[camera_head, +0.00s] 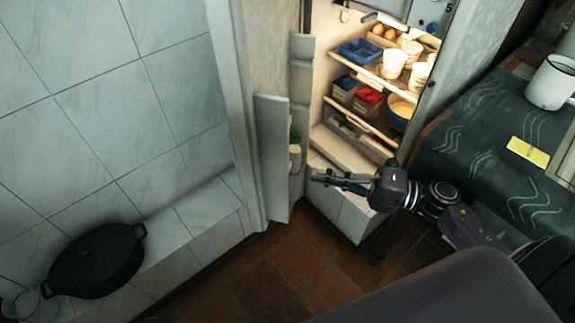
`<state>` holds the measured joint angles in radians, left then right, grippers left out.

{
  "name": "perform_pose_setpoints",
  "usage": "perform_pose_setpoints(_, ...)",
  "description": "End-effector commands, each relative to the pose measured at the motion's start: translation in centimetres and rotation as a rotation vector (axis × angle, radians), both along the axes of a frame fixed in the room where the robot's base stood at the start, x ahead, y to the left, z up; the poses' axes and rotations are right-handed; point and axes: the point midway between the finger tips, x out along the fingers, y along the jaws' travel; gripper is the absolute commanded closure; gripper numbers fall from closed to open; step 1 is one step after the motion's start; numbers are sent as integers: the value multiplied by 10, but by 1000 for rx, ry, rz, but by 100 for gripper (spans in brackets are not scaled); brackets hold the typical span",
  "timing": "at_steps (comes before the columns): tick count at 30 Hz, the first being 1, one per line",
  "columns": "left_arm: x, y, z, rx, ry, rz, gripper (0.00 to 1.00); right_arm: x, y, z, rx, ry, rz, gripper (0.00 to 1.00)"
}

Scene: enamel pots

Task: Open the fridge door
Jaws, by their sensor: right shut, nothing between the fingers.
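The fridge (441,62) stands at the upper middle with its lit inside in view. Its door (272,150) is swung open to the left, seen nearly edge-on, with shelves on its inner side. Food tubs, eggs and bowls sit on the shelves inside. My right gripper (314,177) reaches in from the right and is in front of the fridge's lower part. It is shut and empty, its fingertips just right of the door's inner side; I cannot tell whether they touch it. My left gripper is not in view.
A counter with a dark green patterned cloth (470,125) is at the right, bearing a white enamel pot (551,83) and a yellow block (528,151). A black pan (95,262) sits on the tiled ledge (185,232) at left. The red tiled floor (262,277) is clear.

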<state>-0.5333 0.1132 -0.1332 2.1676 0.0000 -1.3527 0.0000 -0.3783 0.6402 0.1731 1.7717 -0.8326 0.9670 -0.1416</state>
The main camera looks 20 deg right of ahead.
Motion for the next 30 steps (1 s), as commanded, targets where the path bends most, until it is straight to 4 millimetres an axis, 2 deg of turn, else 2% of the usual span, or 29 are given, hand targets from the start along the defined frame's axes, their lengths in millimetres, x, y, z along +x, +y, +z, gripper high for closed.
perform_pose_setpoints(18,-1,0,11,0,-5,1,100,69,93,2,5,-1,-4,100)
perform_pose_setpoints(24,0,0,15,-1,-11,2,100,79,106,1,4,1,-4,100)
perform_pose_setpoints(30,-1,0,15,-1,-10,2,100,80,109,0,4,2,-4,100)
